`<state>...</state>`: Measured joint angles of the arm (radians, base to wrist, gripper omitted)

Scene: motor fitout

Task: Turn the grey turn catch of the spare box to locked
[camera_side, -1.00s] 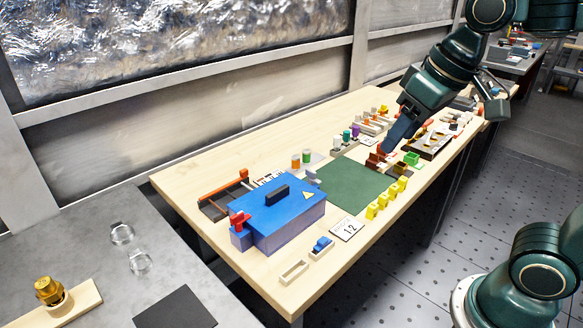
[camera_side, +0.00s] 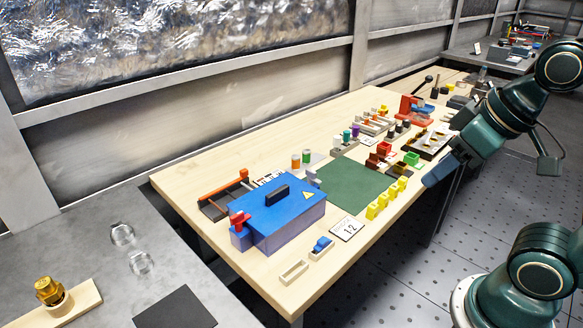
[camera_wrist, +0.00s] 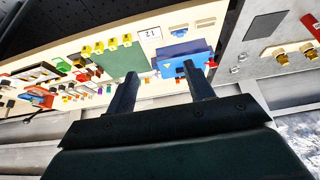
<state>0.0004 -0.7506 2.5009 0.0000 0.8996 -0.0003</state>
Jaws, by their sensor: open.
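The spare box (camera_side: 285,220) is a blue box with a black handle on its lid, at the near end of the wooden table. It also shows in the wrist view (camera_wrist: 175,49). A small grey piece (camera_side: 312,174), which looks like the grey turn catch, stands at its far right end; its exact angle is too small to tell. A red catch (camera_side: 239,221) is at the box's left end. My gripper (camera_side: 428,182) is open and empty, beside the table's right edge, well away from the box. Its two fingers (camera_wrist: 159,70) show spread in the wrist view.
A green mat (camera_side: 350,186) lies beyond the box, with several yellow blocks (camera_side: 385,200) along its edge. A card marked 12 (camera_side: 347,229) and a blue part (camera_side: 322,244) lie near the box. Orange and green cylinders (camera_side: 301,160) stand close behind the grey piece.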

